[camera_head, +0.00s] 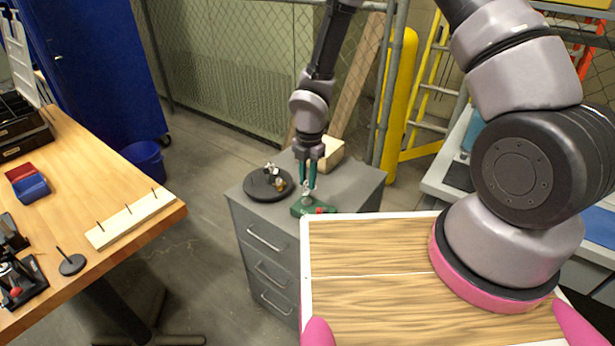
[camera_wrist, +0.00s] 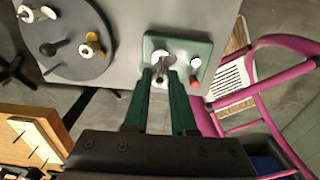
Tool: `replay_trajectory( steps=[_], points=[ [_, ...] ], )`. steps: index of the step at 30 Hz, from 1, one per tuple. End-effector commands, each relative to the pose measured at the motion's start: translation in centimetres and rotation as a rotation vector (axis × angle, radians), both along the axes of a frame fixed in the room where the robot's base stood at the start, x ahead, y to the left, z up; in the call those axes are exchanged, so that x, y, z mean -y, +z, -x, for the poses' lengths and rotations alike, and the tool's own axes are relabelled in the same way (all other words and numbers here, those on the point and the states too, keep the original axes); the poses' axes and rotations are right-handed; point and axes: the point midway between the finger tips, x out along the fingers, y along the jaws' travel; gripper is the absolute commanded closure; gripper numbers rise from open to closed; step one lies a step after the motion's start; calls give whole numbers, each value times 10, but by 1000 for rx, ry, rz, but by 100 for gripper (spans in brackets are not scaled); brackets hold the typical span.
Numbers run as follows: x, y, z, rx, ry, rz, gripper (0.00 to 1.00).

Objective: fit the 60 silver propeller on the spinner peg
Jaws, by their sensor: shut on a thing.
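My gripper (camera_head: 309,188) points down over the grey drawer cabinet, its teal fingers shut on a small silver propeller (camera_head: 306,189). In the wrist view the propeller (camera_wrist: 164,66) shows between the fingertips (camera_wrist: 162,78), over a green base (camera_wrist: 184,43). That base also shows in the head view (camera_head: 300,209), with a red knob at its side. The propeller is directly above or on the base; I cannot tell if it touches. Any peg below it is hidden. I cannot tell for certain which part is the spinner peg.
A dark round disc (camera_head: 262,190) with several small parts on it stands left of the base. A wooden block (camera_head: 330,153) lies behind. The wooden table at left holds a pegged strip (camera_head: 131,218) and a peg on a black foot (camera_head: 71,264).

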Motion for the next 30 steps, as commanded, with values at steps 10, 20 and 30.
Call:
replay_trajectory(
  steps=[10, 20, 30],
  points=[
    [0, -2, 0, 0, -2, 0, 100],
    [0, -8, 0, 0, -2, 0, 100],
    [0, -16, 0, 0, -2, 0, 100]
  ],
)
